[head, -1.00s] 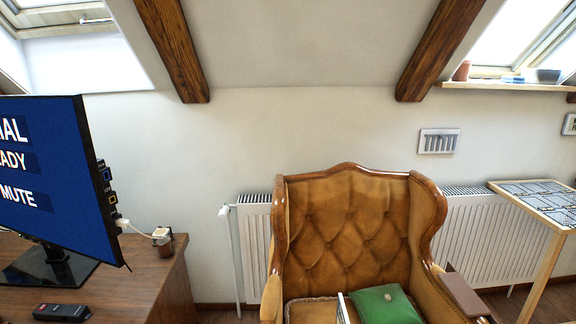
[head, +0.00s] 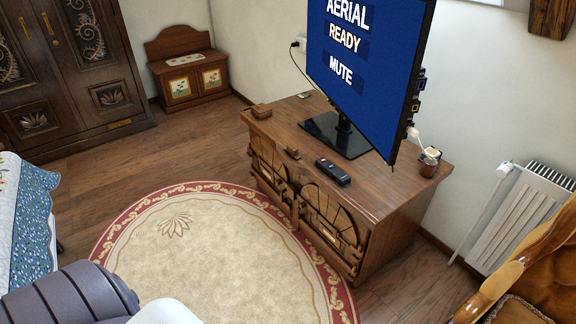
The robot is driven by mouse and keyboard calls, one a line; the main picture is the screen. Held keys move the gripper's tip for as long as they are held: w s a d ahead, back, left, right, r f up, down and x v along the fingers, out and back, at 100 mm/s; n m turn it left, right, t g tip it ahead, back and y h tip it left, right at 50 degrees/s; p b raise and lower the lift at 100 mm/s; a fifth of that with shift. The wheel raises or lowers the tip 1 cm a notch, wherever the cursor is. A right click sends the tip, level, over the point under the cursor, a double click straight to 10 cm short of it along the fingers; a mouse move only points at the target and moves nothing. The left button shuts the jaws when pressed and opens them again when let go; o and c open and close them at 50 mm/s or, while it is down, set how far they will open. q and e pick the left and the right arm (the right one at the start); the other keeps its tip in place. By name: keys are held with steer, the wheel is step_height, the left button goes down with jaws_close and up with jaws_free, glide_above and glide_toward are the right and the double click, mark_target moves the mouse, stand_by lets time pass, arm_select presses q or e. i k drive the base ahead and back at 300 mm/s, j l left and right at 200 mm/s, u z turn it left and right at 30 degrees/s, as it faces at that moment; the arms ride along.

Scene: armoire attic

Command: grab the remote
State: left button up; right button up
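The remote (head: 333,172) is dark with a reddish end and lies flat on top of the wooden TV cabinet (head: 385,205), in front of the TV's black stand. Nothing covers it. Neither gripper shows in the head view. A grey ribbed part and a white part at the bottom left look like my own arm and body, well apart from the remote.
The TV (head: 365,70) stands behind the remote. A cup (head: 429,161) sits at the cabinet's right end, small wooden objects (head: 262,111) at its left. An armchair (head: 530,270) is at lower right. The round rug (head: 200,245) before the cabinet is clear.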

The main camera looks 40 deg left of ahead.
mark_target(337, 173)
steer(key=u, duration=0.9)
steer(key=i+j+u, duration=0.65)
steer(key=i, duration=0.25)
steer(key=i+j+u, duration=0.1)
steer(key=i+u, duration=0.2)
steer(key=i, duration=0.2)
steer(key=i+u, duration=0.35)
steer(key=i, duration=0.15)
steer(key=i+j+z, duration=0.2)
steer(key=i, duration=1.1)
steer(key=i+z, duration=0.3)
steer(key=i, duration=0.2)
steer(key=i+j+z, duration=0.3)
steer(key=i, duration=0.2)
steer(key=l, duration=0.1)
